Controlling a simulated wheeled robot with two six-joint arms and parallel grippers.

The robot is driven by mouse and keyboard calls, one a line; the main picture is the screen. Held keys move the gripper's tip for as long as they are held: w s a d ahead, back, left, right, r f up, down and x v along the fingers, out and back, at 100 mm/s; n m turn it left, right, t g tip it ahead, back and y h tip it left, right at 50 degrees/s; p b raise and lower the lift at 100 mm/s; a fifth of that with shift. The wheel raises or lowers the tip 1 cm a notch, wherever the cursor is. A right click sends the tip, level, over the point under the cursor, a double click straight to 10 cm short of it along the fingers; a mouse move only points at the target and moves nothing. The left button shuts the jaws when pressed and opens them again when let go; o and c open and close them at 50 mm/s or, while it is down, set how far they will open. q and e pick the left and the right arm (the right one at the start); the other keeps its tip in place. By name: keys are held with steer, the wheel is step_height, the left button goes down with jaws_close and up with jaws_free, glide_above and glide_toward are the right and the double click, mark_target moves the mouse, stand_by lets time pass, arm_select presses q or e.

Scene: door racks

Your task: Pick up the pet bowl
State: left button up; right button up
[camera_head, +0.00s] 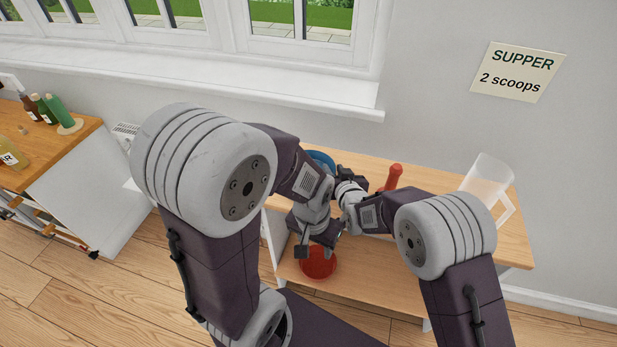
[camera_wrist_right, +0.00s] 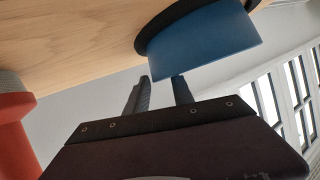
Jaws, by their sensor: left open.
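A red bowl (camera_head: 318,264) rests on the lower shelf of the wooden unit, partly hidden by my left gripper. My left gripper (camera_head: 316,250) is open and points down just over the bowl's rim; I cannot tell if it touches. A blue bowl-like thing (camera_head: 321,158) with a dark rim stands on the unit's top, partly covered by my arms. In the right wrist view, this blue thing (camera_wrist_right: 205,45) lies just beyond the fingertips. My right gripper (camera_wrist_right: 162,85) has its fingers apart with nothing visibly between them. Which bowl is the pet bowl cannot be told.
A red upright object (camera_head: 392,177) and a clear jug (camera_head: 486,177) stand on the unit's top (camera_head: 440,180). A sign (camera_head: 516,72) reads "SUPPER 2 scoops". Bottles (camera_head: 55,108) stand on another cabinet at left. The window sill (camera_head: 200,85) is clear.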

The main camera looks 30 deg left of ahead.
mark_target(321, 158)
steer(key=x, duration=0.2)
steer(key=shift+w+a+f, duration=0.2)
steer(key=shift+w+a, duration=0.05)
steer(key=shift+w, duration=0.05)
steer(key=shift+s+d+r, duration=0.1)
steer(key=shift+s+d, duration=0.05)
steer(key=shift+c, duration=0.7)
jaws_close()
